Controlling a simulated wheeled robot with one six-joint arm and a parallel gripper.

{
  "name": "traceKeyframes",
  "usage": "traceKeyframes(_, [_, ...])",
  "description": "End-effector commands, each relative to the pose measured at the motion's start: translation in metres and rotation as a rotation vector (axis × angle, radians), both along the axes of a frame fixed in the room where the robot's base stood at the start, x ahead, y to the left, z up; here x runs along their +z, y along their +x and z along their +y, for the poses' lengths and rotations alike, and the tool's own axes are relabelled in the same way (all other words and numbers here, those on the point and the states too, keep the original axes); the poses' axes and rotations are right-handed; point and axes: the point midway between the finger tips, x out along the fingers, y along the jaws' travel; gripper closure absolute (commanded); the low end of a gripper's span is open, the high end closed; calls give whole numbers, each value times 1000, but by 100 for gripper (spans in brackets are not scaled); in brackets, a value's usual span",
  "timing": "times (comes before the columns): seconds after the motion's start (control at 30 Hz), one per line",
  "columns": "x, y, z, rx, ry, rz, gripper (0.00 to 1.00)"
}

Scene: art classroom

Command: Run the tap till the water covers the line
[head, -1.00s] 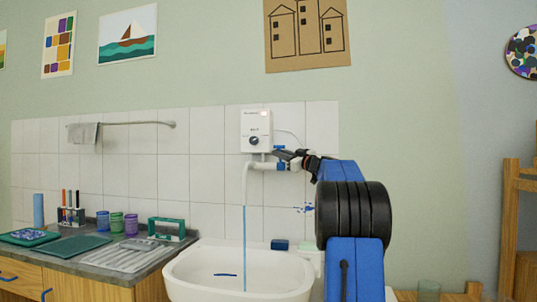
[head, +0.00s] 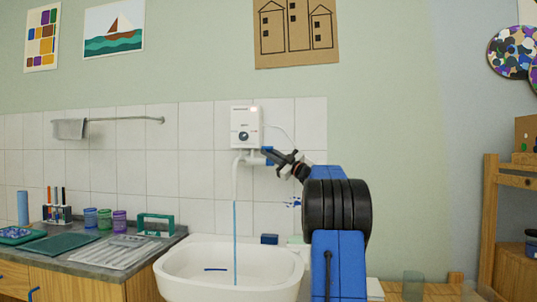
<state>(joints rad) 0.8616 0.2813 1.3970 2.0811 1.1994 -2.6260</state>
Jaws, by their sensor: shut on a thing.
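The white tap (head: 238,170) comes off a white wall heater (head: 245,126) above the sink. A thin blue stream of water (head: 235,235) runs from its spout into the white basin (head: 170,266). A dark blue line (head: 215,269) shows on the basin's inner back wall. I cannot make out the water's surface or its height against the line. My gripper (head: 270,155) is at the blue tap handle (head: 268,161), right of the spout, and is shut on it. Its fingertips are small and partly cover the handle.
A dark blue block (head: 269,239) sits on the sink's back rim. To the left, a counter (head: 150,258) holds cups (head: 105,219), a green rack (head: 156,224) and trays. A wooden shelf (head: 488,225) stands at the right.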

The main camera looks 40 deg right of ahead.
Motion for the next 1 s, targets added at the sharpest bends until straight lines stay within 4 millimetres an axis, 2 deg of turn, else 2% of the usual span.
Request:
traceKeyframes(0.17, [-1, 0, 0, 0, 1, 1, 100])
traceKeyframes(0.2, [-1, 0, 0, 0, 2, 2, 88])
traceKeyframes(0.27, [-1, 0, 0, 0, 2, 2, 73])
traceKeyframes(0.3, [-1, 0, 0, 0, 2, 2, 71])
traceKeyframes(0.67, [-2, -4, -1, -1, 1, 2, 71])
traceKeyframes(0.77, [-6, -13, -4, -2, 2, 2, 71])
traceKeyframes(1.0, [-25, -52, -14, -3, 2, 2, 71])
